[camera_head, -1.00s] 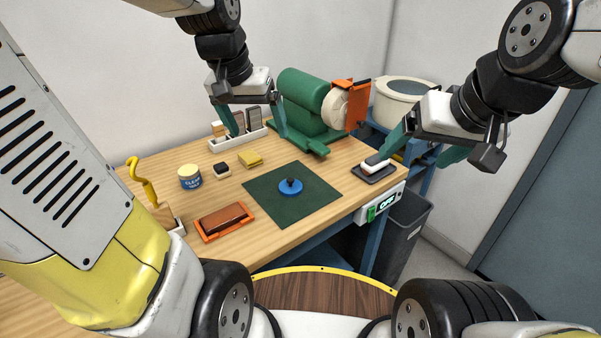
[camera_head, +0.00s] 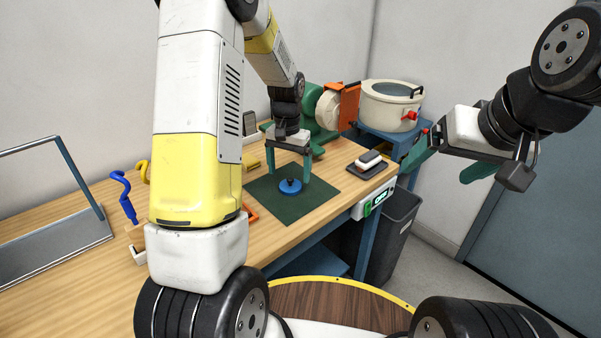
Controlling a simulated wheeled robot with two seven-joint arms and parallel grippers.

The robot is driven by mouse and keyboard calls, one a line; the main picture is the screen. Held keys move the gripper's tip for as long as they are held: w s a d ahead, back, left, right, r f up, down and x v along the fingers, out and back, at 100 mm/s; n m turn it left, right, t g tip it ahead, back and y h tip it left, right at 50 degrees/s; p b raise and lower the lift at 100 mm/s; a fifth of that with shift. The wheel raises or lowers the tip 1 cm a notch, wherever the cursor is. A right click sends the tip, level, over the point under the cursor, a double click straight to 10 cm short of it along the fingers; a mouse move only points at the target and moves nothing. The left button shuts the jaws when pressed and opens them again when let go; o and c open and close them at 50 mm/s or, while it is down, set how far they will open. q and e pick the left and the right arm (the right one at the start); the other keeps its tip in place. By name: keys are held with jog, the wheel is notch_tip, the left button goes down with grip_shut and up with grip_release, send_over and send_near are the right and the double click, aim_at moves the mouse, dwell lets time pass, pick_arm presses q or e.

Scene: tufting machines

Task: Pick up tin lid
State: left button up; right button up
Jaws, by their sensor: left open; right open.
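The tin lid (camera_head: 290,187) is a blue disc with a small dark knob. It lies flat on the dark green mat (camera_head: 283,209) on the workbench. My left gripper (camera_head: 289,176) points down over the mat with its fingers open. One finger is on each side of the lid in the picture; I cannot tell whether they touch it. My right gripper (camera_head: 447,163) is open and empty, in the air to the right of the bench.
A dark tray (camera_head: 364,173) with a white and dark block is at the bench's right end. A green machine (camera_head: 313,133) and a cream pot (camera_head: 391,104) stand behind. Blue and yellow hooks and a metal rack (camera_head: 60,243) are at left. My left arm hides the bench's middle left.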

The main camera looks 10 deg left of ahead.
aim_at(290, 179)
pick_arm(q)
notch_tip(290, 179, down, 4)
jog(key=shift+d+f, duration=0.1)
jog(key=c, duration=1.4)
jog(key=shift+r, duration=0.2)
